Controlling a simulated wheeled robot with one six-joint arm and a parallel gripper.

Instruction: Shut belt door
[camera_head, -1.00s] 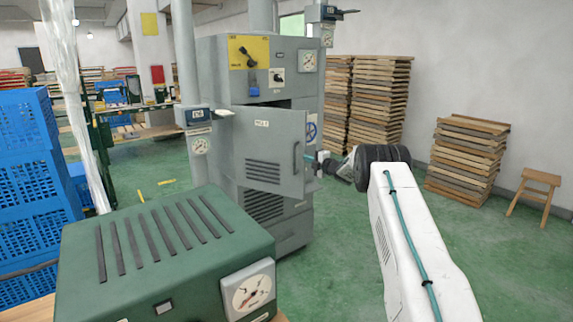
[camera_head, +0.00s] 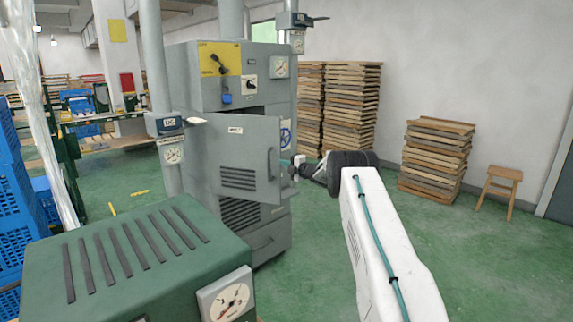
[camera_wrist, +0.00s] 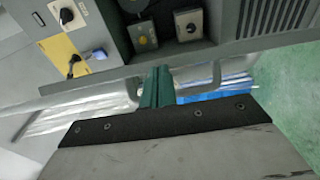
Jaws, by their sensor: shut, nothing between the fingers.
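The grey belt door (camera_head: 225,150) stands ajar on the front of the grey machine (camera_head: 185,75). It has a small label, louvre slots and a bar handle (camera_head: 270,163) near its right edge. A dark gap shows above the door. My gripper (camera_head: 293,164) is at the right of the door, close to the handle, small and partly blurred in the head view. In the wrist view, my gripper's teal fingers (camera_wrist: 155,88) are together and empty beside the bent grey handle (camera_wrist: 214,76). I cannot tell whether they touch it.
A green box with a gauge (camera_head: 130,255) fills the near left. Blue crates (camera_head: 12,225) stand at the far left. Stacked wooden trays (camera_head: 437,160) and a stool (camera_head: 499,186) stand by the right wall. Green floor is clear on the right.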

